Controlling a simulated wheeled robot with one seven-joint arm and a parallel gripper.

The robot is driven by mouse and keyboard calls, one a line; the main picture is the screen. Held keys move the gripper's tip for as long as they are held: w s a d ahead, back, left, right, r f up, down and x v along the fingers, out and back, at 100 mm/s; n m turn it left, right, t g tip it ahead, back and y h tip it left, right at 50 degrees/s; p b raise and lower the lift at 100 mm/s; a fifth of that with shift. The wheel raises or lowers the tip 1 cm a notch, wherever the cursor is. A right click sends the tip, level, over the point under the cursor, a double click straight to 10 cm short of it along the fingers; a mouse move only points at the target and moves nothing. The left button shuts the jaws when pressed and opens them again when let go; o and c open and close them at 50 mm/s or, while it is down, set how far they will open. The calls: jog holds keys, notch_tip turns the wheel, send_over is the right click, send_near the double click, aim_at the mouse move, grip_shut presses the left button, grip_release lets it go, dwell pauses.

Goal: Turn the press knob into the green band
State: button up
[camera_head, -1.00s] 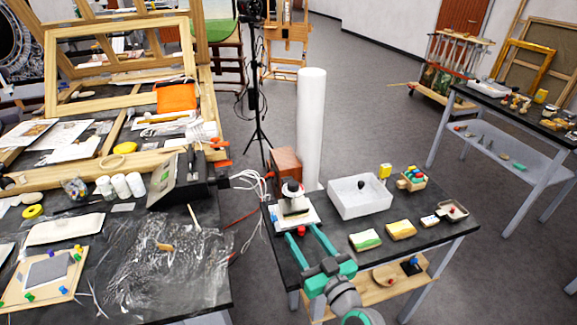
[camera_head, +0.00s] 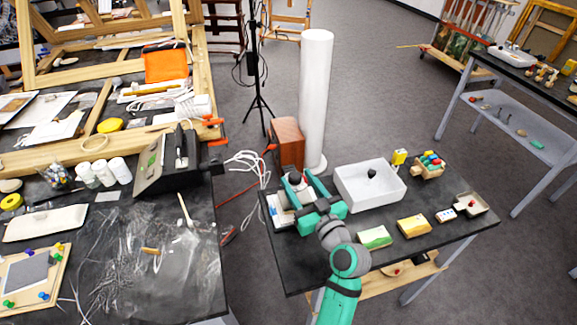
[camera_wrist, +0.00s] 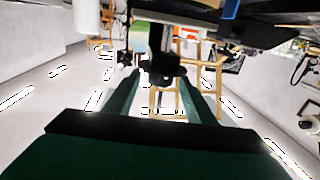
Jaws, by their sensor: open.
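The press is a small pale device (camera_head: 278,212) at the left end of the right-hand black table. Its dark round knob (camera_head: 294,176) stands on top. My gripper (camera_head: 296,181) is open, with its two teal fingers reaching to either side of the knob. In the wrist view a dark knob-like shape (camera_wrist: 163,66) shows between the tips of my fingers (camera_wrist: 166,82). I cannot tell whether the fingers touch it. The green band cannot be made out; my gripper and arm hide part of the press.
A white tray (camera_head: 385,200) with a dark item inside stands right of the press. A brown box (camera_head: 287,142) and a tall white cylinder (camera_head: 316,95) stand behind. Sponge-like blocks (camera_head: 374,238) lie near the front edge. Cables (camera_head: 250,168) hang between the tables.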

aim_at(289, 167)
jog(key=x, duration=0.6)
jog(key=shift+w+a, duration=0.15)
jog(key=shift+w, duration=0.05)
jog(key=c, duration=1.1)
